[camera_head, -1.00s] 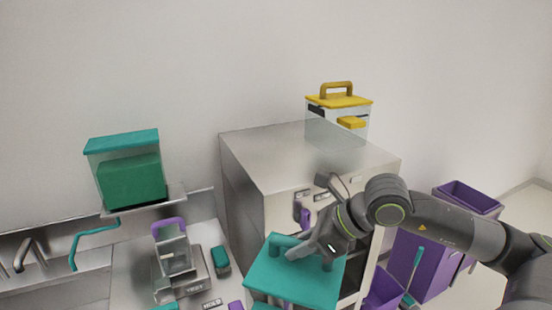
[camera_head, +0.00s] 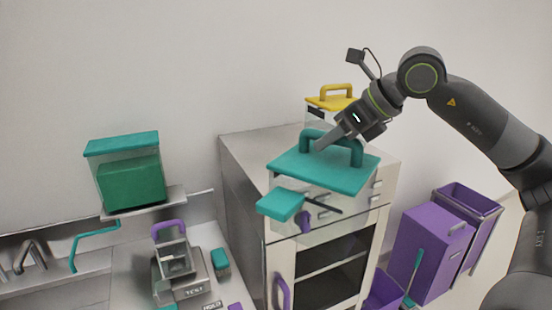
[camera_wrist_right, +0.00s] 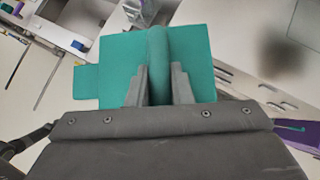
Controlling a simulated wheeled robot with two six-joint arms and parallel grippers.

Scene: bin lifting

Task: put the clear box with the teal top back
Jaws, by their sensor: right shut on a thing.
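The clear box with the teal top (camera_head: 310,175) hangs in the air in front of the steel cabinet in the head view. It has a teal arched handle and a teal block on its front left; its clear walls are hard to see. My right gripper (camera_head: 328,140) is shut on the handle from above. In the right wrist view the teal top (camera_wrist_right: 195,70) fills the middle, with the handle between the fingers of the right gripper (camera_wrist_right: 158,85). My left gripper is not in view.
The steel cabinet (camera_head: 245,165) stands behind and below the box. A clear box with a yellow lid (camera_head: 330,101) is on its top, partly hidden. A teal-lidded container (camera_head: 125,175) sits on a wall shelf at left. Purple bins (camera_head: 430,250) stand at right.

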